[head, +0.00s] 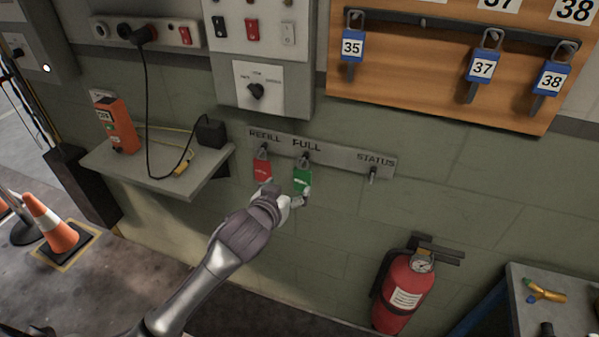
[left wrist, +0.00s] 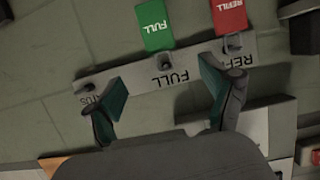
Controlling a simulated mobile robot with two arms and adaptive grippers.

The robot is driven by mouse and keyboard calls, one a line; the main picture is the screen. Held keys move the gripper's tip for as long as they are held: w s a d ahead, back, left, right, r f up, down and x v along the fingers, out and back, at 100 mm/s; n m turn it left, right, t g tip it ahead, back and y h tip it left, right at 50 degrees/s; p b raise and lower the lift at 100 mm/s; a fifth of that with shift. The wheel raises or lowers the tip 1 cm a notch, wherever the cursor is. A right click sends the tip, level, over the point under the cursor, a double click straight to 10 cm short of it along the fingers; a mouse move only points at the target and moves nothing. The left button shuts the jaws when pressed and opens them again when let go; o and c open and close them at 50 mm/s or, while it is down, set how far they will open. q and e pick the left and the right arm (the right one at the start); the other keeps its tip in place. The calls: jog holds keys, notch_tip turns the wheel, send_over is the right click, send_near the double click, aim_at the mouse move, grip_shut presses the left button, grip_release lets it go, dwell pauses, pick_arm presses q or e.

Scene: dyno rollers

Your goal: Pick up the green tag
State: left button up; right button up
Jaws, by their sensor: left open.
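The green tag (head: 302,181) hangs from the hook under the word FULL on the grey wall strip (head: 335,155). In the head view my left gripper (head: 298,198) is in front of its lower part. In the left wrist view the green tag (left wrist: 154,24) is upright in reverse, with its FULL lettering upside down. My left gripper (left wrist: 162,88) is open and empty there. Its two fingers frame the FULL hook and label, and the tag lies beyond the fingertips. Whether a finger touches the tag cannot be told. My right gripper is not in view.
A red tag (head: 263,171) hangs close on the left under REFILL. The STATUS hook (head: 373,174) at the right bears no tag. A small shelf (head: 170,172) juts out at the left. A fire extinguisher (head: 404,290) is mounted below right.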

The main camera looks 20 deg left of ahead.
aim_at(302, 173)
pick_arm(q)
jog(key=x, duration=0.6)
jog(key=shift+w+f+p, duration=0.15)
jog(key=shift+p, duration=0.15)
jog(key=shift+w+f, duration=0.1)
jog(key=shift+w, duration=0.3)
jog(key=shift+w+p, duration=0.3)
jog(key=shift+w, duration=0.05)
jog(key=x, duration=0.3)
jog(key=shift+w+f+p, duration=0.1)
jog(key=shift+f+p, duration=0.15)
jog(key=shift+p, duration=0.1)
jog(key=shift+w+f, duration=0.2)
jog(key=shift+w, duration=0.2)
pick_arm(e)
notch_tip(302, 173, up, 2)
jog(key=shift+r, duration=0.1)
pick_arm(q)
jog(key=shift+s, duration=0.1)
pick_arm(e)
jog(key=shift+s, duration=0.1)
